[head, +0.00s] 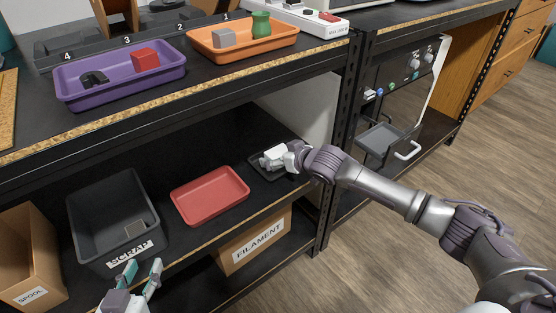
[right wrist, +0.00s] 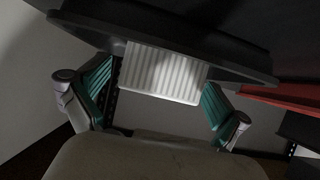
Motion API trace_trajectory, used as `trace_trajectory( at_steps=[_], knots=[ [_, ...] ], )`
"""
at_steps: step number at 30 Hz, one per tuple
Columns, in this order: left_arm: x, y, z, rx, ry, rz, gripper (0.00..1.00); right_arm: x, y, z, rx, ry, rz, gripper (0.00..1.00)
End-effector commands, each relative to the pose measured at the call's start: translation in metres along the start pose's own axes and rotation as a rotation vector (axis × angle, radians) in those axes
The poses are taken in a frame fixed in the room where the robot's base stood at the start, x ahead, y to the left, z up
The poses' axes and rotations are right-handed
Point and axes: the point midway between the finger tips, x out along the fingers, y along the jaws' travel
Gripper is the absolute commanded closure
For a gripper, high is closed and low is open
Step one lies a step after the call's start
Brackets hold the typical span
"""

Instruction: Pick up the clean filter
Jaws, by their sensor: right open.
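A white ribbed block (right wrist: 160,75), which looks like the clean filter, sits at a dark tray (right wrist: 85,32) in the right wrist view. My right gripper (right wrist: 159,82) is open, with one teal-padded finger on each side of the block. A gap shows at the left finger; whether the right finger touches is unclear. In the head view my right gripper (head: 272,157) is over the small dark tray (head: 257,172) on the lower shelf and mostly hides the block. My left gripper (head: 139,275) is open and empty in front of the scrap bin.
On the lower shelf, an empty red tray (head: 210,195) lies left of the dark tray, then the grey scrap bin (head: 112,215) with a small block inside. Purple (head: 120,90) and orange (head: 243,52) trays stand on the upper shelf. A rack post (head: 343,110) stands close right.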

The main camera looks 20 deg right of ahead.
Motion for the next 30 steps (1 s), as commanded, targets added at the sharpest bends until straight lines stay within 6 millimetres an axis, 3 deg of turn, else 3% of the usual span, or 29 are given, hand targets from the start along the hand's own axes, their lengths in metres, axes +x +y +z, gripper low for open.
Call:
trace_trajectory(
  at_steps=[10,21,30],
  knots=[
    [0.0012,0.0012,-0.0090,0.000,0.048,0.003,0.60,0.0047,0.0001,-0.0003,0.000,0.000,0.000,0.00],
    [0.0012,0.0010,-0.0088,0.000,0.047,0.002,0.60,0.0045,0.0002,-0.0001,0.000,0.000,0.000,0.60],
    [0.0011,0.0009,-0.0089,0.000,0.044,0.002,0.60,0.0040,0.0003,-0.0014,0.000,0.001,0.000,0.63]
  ],
)
